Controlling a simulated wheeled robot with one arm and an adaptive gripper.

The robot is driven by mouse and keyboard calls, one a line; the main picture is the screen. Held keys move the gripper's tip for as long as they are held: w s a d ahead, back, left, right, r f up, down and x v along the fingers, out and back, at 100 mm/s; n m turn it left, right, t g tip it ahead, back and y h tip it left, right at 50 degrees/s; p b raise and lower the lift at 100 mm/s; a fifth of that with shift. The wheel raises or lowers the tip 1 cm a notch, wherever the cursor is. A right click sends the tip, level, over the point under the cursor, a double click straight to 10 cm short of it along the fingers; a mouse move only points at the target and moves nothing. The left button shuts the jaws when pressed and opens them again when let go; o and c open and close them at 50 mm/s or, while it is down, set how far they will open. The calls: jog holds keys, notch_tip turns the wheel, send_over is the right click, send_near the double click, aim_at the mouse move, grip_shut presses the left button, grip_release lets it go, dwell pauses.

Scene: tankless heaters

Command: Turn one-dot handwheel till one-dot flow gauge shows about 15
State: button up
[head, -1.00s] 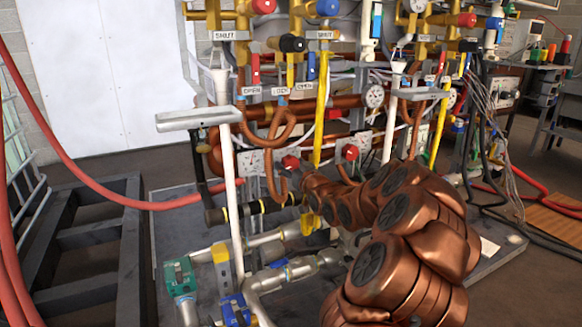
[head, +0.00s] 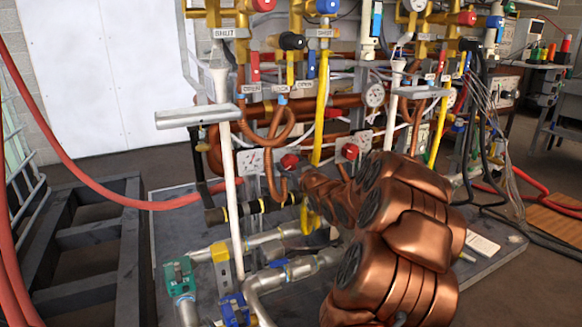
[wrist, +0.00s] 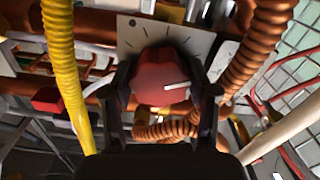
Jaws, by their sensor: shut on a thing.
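A red handwheel (wrist: 160,77) with a white pointer line sits in front of a white plate (wrist: 205,45) with black tick marks in the wrist view. My gripper (wrist: 163,92) has one dark finger on each side of it and is shut on it. The pointer line points right. I cannot see dot marks on either.
Another red handwheel (head: 290,161) stands to the left, past a yellow hose (head: 320,110). A copper coil (wrist: 258,45) runs close to the right of my gripper. Pipes with green and blue valves (head: 180,275) lie on the floor plate in front.

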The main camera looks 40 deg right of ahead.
jog(key=shift+n, duration=0.9)
jog(key=o, duration=0.9)
jog(key=shift+c, duration=0.2)
jog(key=v, duration=1.2)
jog(key=shift+w+a, duration=0.1)
